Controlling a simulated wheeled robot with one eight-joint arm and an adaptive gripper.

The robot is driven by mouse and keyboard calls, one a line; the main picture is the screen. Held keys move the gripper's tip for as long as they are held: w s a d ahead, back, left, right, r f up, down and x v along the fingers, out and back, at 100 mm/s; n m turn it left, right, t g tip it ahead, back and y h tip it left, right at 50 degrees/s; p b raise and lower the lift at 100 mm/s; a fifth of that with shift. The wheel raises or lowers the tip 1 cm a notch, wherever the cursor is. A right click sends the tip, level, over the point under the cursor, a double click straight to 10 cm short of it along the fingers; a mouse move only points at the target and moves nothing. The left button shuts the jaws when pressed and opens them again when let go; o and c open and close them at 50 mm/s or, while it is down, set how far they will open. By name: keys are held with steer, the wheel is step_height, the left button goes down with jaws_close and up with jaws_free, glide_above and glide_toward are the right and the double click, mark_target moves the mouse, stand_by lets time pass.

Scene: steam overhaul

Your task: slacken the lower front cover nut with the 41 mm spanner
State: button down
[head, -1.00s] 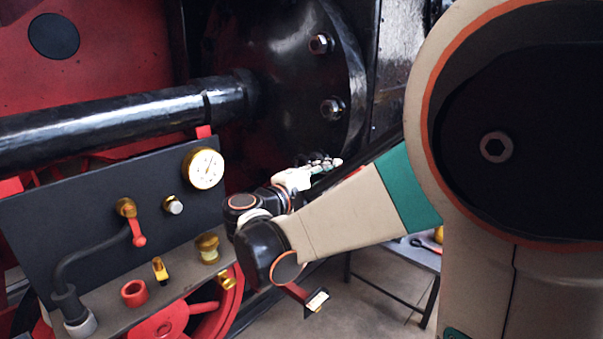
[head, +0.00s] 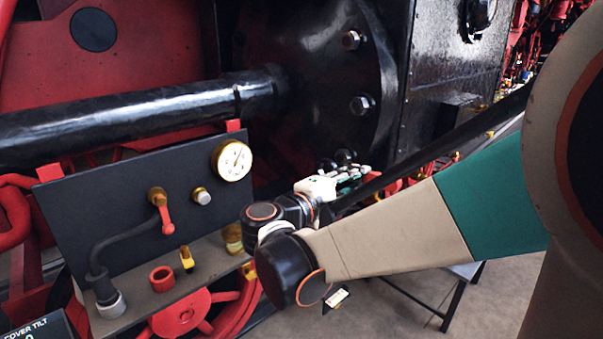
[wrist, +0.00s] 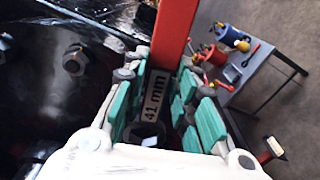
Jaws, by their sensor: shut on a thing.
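The black round cover (head: 320,75) stands at the centre of the head view. Its upper nuts (head: 351,40) and (head: 362,105) show clearly, and dark lower studs or nuts (head: 345,157) show just above my gripper (head: 338,185). In the wrist view my gripper (wrist: 155,100) has its green-padded fingers shut on the 41 mm spanner (wrist: 155,92), marked by its label. Its red handle runs up out of the frame. A dark rounded end with a pale nut-like shape shows between the fingers. I cannot tell whether the spanner sits on a nut.
A panel (head: 120,190) with gauge and valve lever stands left of my gripper, below a thick black pipe (head: 150,110).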

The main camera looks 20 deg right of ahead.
steer(key=s+d+p, duration=0.2)
steer(key=s+d, duration=0.1)
steer(key=s, duration=0.7)
steer(key=shift+s+d, duration=0.25)
steer(key=shift+d, duration=0.15)
steer(key=shift+r, duration=0.1)
